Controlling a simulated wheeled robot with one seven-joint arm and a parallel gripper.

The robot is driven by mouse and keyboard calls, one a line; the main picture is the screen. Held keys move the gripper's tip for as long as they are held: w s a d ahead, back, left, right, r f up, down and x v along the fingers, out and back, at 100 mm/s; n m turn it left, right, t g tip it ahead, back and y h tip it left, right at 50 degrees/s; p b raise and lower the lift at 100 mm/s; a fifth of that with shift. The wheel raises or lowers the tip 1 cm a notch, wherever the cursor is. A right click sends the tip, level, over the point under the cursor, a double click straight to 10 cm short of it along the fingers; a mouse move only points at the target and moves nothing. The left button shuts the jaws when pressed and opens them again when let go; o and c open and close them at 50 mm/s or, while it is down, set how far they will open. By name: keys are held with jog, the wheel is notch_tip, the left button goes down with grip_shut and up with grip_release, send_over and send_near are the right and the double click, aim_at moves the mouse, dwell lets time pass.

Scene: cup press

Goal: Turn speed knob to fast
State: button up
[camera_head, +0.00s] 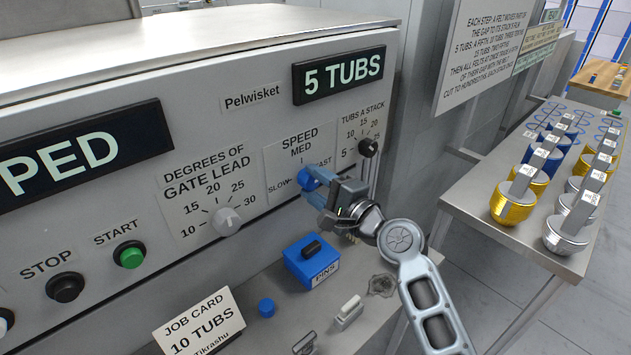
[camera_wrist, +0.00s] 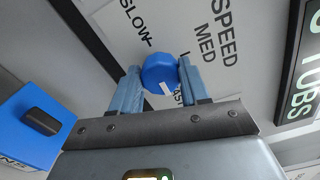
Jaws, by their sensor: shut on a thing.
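The blue speed knob (camera_head: 308,178) sits on the machine's front panel below the SPEED label, with SLOW at its left, MED above and FAST at its right. My gripper (camera_head: 314,183) is shut on it from the front and hides part of it in the head view. In the wrist view the knob (camera_wrist: 160,68) is between the two blue fingers of my gripper (camera_wrist: 158,70). A white mark shows at the knob's lower edge, on the side of the FAST label, which the right finger partly hides.
The gate lead knob (camera_head: 227,221) is to the left and the tubs-a-stack knob (camera_head: 368,147) to the upper right. A blue PINS box (camera_head: 307,262), a blue cap (camera_head: 266,307) and a job card (camera_head: 200,325) are on the ledge below. Weighted cups stand on a right-hand table (camera_head: 478,205).

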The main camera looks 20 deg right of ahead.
dwell(0.4)
jog(key=o, duration=1.1)
jog(key=shift+c, duration=0.2)
jog(key=b+v, duration=0.1)
jog(key=v, duration=0.6)
jog(key=shift+s+d+b, duration=0.15)
jog(key=shift+s+b, duration=0.2)
